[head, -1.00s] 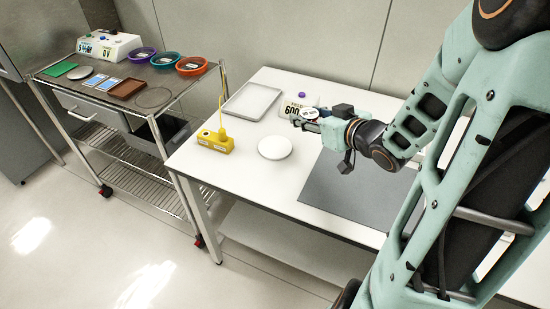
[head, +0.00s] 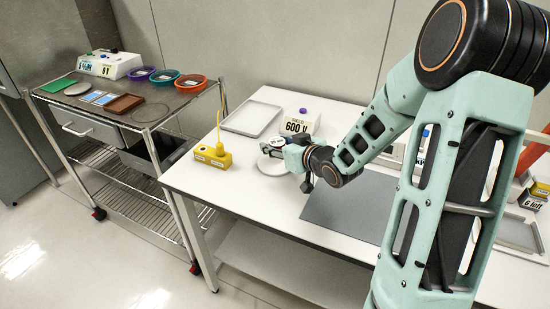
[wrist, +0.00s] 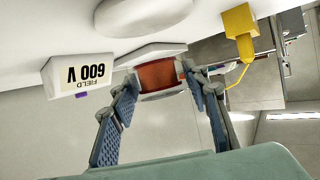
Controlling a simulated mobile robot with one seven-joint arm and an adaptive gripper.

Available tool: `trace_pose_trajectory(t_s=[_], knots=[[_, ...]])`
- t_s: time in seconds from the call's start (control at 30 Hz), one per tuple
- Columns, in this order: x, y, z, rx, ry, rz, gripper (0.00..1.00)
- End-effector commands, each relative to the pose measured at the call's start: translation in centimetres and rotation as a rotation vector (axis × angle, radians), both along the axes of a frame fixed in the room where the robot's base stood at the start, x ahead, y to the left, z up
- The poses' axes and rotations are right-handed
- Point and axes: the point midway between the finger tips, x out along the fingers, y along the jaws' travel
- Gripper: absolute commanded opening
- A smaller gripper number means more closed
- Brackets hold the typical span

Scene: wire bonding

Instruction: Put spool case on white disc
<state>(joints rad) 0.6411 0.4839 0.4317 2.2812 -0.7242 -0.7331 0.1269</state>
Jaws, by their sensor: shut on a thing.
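My gripper (head: 279,150) is shut on the spool case (wrist: 160,74), which has pale end flanges and an orange-red middle in the wrist view. Its two fingers clasp it from the sides. In the head view the case is small and partly hidden by the gripper. The white disc (head: 267,168) lies flat on the white table, partly hidden behind my gripper and wrist. It also shows at the top edge of the wrist view (wrist: 288,14). The case appears held above the table, close to the disc; I cannot tell the exact height.
A yellow block (head: 212,154) with an upright post stands left of the disc. A grey tray (head: 252,118) lies behind, and a "FIELD 600 V" box (head: 300,124) stands behind right. A dark grey mat (head: 350,208) lies to the right. A wire cart (head: 140,108) stands left.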

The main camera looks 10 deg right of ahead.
Motion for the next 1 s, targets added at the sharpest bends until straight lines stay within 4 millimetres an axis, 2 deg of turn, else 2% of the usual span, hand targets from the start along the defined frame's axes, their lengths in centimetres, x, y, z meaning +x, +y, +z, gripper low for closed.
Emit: trace_pose_trajectory(t_s=[0.17,0.33,0.77,0.8,0.9,1.0], knots=[[0.8,0.5,-1.3,0.001,0.000,0.001,0.18],[0.8,0.4,-3.9,0.002,0.003,-0.002,0.18],[0.8,0.4,-4.6,-0.002,-0.001,-0.001,0.18],[0.8,0.4,-4.4,-0.001,0.000,-0.002,0.47],[0.8,0.4,-4.4,-0.001,0.000,-0.002,0.58],[0.8,0.4,-4.4,-0.001,0.000,-0.002,0.60]])
